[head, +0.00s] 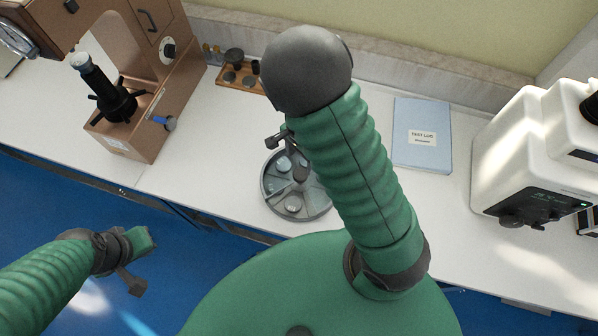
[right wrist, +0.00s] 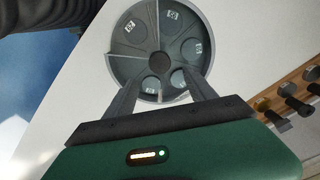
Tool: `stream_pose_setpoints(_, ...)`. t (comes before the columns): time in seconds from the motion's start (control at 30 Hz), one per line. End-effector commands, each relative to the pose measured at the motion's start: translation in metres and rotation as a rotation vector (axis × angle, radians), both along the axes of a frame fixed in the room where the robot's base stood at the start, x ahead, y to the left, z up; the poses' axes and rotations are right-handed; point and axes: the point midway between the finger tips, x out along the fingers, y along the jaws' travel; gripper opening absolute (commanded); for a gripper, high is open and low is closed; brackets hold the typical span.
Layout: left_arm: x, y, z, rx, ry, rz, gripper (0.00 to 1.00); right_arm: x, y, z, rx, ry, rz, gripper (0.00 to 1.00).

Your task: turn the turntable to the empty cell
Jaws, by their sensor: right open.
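The turntable (head: 297,207) is a round grey tray with a dark central hub and divided cells, standing on the white bench below my right arm. It also shows in the right wrist view (right wrist: 122,55). Several cells there hold round discs, some with small pale tags; the cell at the left shows no disc. My right gripper (right wrist: 162,72) is open, its two dark fingers over the turntable's near part around the hub; I cannot tell whether they touch it. In the head view my arm hides part of the turntable. My left gripper (head: 137,262) is over the blue floor, away from the bench.
A brown tester (head: 120,137) stands at the left of the bench and a white tester (head: 515,150) at the right. A wooden rack (head: 228,85) with dark parts is behind the turntable. A blue booklet (head: 422,155) lies right of my right arm. Bench left of the turntable is clear.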

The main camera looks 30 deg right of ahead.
Motion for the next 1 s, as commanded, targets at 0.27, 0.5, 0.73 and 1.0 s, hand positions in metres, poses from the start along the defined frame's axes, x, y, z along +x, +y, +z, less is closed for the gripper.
stream_pose_setpoints(0.27, 0.0, 0.0, -0.015, 0.0, 0.0, 0.0, 0.0, -0.002, 0.0, -0.069, 0.001, 0.003, -0.001, 0.64)
stream_pose_setpoints(0.5, 0.0, 0.0, -0.017, 0.0, 0.0, 0.001, 0.0, -0.001, 0.0, -0.09, 0.0, -0.001, 0.001, 0.64)
stream_pose_setpoints(0.73, 0.0, 0.0, -0.017, 0.0, 0.0, 0.0, 0.0, -0.001, 0.0, -0.09, 0.0, -0.001, 0.002, 0.63)
stream_pose_setpoints(1.0, 0.0, 0.0, -0.017, 0.0, 0.0, 0.0, 0.0, -0.001, 0.0, -0.09, 0.0, -0.002, 0.002, 0.28)
